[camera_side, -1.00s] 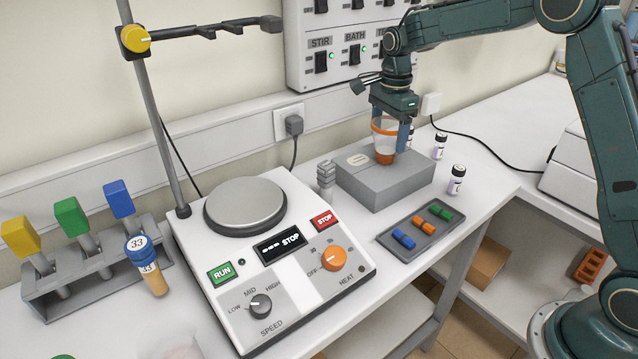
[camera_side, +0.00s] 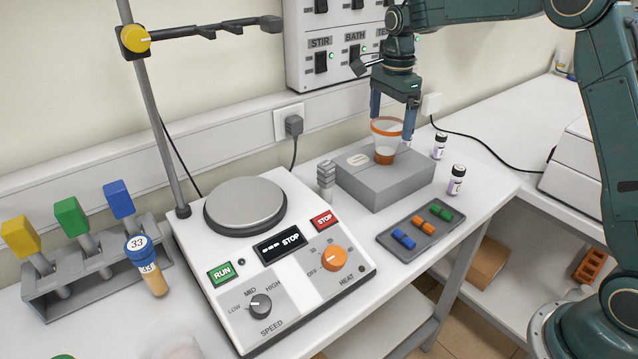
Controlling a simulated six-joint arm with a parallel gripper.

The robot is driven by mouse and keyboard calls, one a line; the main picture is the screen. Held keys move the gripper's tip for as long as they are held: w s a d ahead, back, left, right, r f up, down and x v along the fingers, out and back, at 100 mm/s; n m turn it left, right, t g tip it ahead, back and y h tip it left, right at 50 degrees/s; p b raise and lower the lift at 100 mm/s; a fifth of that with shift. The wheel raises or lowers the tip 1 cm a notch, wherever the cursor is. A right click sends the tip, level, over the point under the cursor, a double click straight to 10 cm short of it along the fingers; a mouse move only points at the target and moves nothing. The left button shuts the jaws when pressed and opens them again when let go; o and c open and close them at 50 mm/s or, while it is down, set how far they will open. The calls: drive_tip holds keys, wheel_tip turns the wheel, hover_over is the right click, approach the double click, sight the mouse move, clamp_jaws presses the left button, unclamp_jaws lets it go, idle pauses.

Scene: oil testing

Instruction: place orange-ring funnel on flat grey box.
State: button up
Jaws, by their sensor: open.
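The orange-ring funnel (camera_side: 386,141), a clear cup shape with an orange rim and an orange lower part, stands upright on top of the flat grey box (camera_side: 375,190). It is toward the box's back right part. My gripper (camera_side: 392,120) is just above the funnel, pointing down. Its two fingers are spread, one to the left of the funnel's rim and one to the right, and hold nothing.
The hotplate unit (camera_side: 265,262) is left of the box, with a grey cylinder (camera_side: 326,181) between them. A tray of coloured pieces (camera_side: 422,228) lies in front. Small vials (camera_side: 456,180) stand to the right. A switch panel (camera_side: 352,45) is behind my gripper.

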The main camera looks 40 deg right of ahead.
wheel_tip(320, 180, up, 8)
drive_tip(key=shift+r, duration=0.2)
drive_tip(key=shift+s, duration=0.1)
idle(0.7)
drive_tip(key=s+a+r+n+t, duration=0.1)
drive_tip(key=s+a+r+n, duration=0.15)
drive_tip(key=s+n, duration=0.4)
drive_tip(key=s+a+r+n+t, duration=0.2)
drive_tip(key=s+r+n, duration=0.15)
drive_tip(key=s, duration=0.65)
drive_tip(key=s+a+f+n+t, duration=0.1)
drive_tip(key=s+f+n, duration=0.2)
drive_tip(key=s+n, duration=0.2)
drive_tip(key=s+a+f+n+t, duration=0.1)
drive_tip(key=s+f+n, duration=0.3)
drive_tip(key=s, duration=0.7)
drive_tip(key=shift+s+a+f+n+t, duration=0.2)
drive_tip(key=shift+s+a+n+t, duration=0.1)
drive_tip(key=shift+s+a+n, duration=0.1)
